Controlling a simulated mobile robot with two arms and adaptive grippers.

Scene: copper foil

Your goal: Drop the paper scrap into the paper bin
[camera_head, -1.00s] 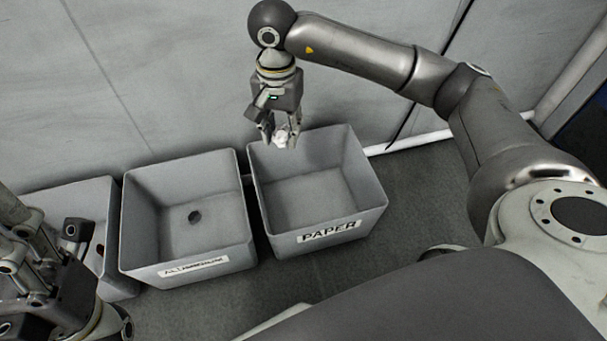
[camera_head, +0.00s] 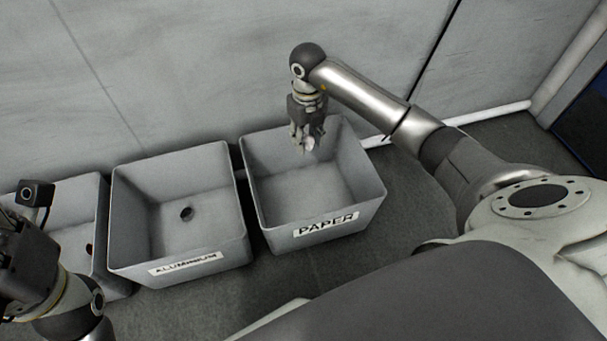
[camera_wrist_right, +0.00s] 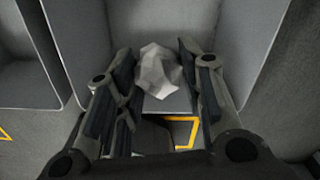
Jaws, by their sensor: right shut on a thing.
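The paper scrap is a crumpled whitish lump (camera_head: 309,143); it also shows between the fingers in the right wrist view (camera_wrist_right: 157,72). My right gripper (camera_head: 306,146) points down and is shut on the scrap, over the far part of the paper bin. The paper bin (camera_head: 325,229) is a grey open box with a "PAPER" label on its near wall. Its visible floor is bare. My left gripper is at the far left of the head view, where its fingers cannot be made out.
A grey aluminium bin (camera_head: 180,265) stands left of the paper bin, with a small dark round thing (camera_head: 186,214) on its floor. A third grey bin (camera_head: 72,233) is partly hidden by my left arm. A grey wall (camera_head: 200,70) rises behind the bins.

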